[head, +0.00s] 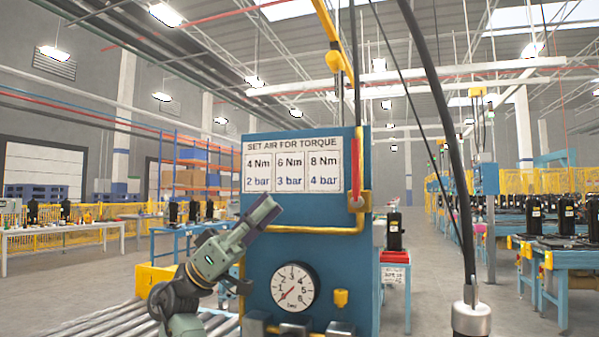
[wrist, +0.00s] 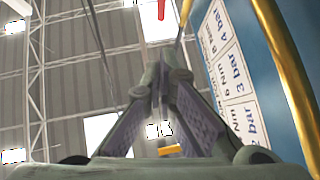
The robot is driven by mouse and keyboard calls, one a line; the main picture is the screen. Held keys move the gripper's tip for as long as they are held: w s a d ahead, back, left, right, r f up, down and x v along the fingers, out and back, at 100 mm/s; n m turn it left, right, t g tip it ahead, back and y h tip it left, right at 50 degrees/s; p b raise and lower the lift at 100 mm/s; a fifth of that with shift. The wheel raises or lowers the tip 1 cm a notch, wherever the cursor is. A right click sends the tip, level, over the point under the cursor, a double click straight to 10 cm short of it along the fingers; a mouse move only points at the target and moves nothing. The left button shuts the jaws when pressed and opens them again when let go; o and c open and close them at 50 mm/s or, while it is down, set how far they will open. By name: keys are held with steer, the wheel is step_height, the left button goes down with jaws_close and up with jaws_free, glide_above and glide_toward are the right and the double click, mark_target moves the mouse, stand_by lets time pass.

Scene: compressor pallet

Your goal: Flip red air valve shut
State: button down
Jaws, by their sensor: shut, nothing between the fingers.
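The red air valve handle (head: 355,168) stands roughly upright at the right edge of the blue panel (head: 312,245), just above a yellow fitting (head: 359,201) on the yellow pipe. In the wrist view a red piece (wrist: 161,9), apparently the handle, shows at the top edge, beyond the fingertips. My gripper (head: 268,210) is in front of the panel, below the sign and left of the valve, pointing up and right. It is shut and empty, apart from the handle. The closed fingertips (wrist: 163,62) meet in the middle of the wrist view.
A white torque sign (head: 293,165) is on the panel, with a round gauge (head: 295,287) below. A yellow pipe (head: 310,230) runs across the panel between my gripper and the valve fitting. A yellow knob (head: 341,298) sticks out lower right. A black hose (head: 440,120) hangs at right.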

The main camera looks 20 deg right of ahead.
steer(key=shift+s+r, duration=0.1)
steer(key=shift+s, duration=0.05)
steer(key=p, duration=0.4)
glide_toward(353, 144)
step_height(353, 144, up, 3)
steer(key=a, duration=0.1)
steer(key=shift+s+d+p, duration=0.25)
steer(key=shift+d, duration=0.7)
steer(key=shift+s+d+p, duration=0.25)
steer(key=shift+s+d, duration=0.05)
steer(key=shift+d, duration=0.6)
steer(key=shift+s, duration=0.1)
